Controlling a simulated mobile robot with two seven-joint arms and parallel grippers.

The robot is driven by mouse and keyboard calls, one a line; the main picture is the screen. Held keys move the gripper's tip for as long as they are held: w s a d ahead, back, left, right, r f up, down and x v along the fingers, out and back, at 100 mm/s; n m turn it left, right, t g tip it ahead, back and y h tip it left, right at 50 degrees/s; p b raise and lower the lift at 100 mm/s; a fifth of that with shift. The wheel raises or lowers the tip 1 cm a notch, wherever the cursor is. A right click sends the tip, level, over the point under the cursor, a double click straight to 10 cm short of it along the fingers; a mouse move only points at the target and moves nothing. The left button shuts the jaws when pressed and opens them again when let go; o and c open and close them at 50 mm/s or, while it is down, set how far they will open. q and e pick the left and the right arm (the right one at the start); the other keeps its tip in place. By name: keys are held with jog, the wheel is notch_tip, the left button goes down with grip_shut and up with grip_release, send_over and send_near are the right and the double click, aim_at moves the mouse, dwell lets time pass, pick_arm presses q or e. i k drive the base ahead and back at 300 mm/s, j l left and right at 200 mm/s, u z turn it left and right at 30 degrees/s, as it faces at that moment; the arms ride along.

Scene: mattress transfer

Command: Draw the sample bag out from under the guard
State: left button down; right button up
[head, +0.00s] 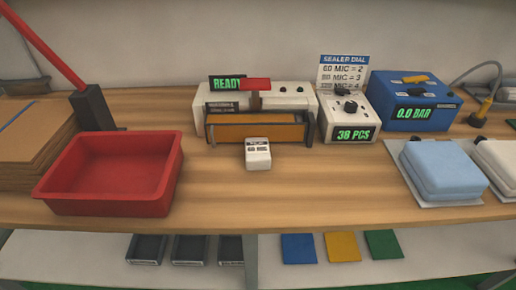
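A small white pouch-like item (258,155) with a dark printed label lies on the bench in front of the sealer; it looks like the sample bag. Its back edge meets the lower front edge of the guard (212,137), a dark frame around an orange-brown panel. I cannot tell how much of the bag is under the guard. The white sealer (298,93) stands behind, with a red handle (255,84) above the guard and a green READY display (226,82). Neither of my grippers is in view.
A red tray (110,205), cardboard stack (30,135) and red lever on a dark block (92,108) stand left. A dial box (347,108) and blue 0.0 BAR unit (412,95) stand right, with pale blue (445,170) and white pads. The front middle bench is clear.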

aim_at(257, 153)
jog(key=l+z, duration=0.1)
jog(key=l, duration=0.8)
jog(key=i+l+z, duration=0.1)
jog(key=l, duration=0.75)
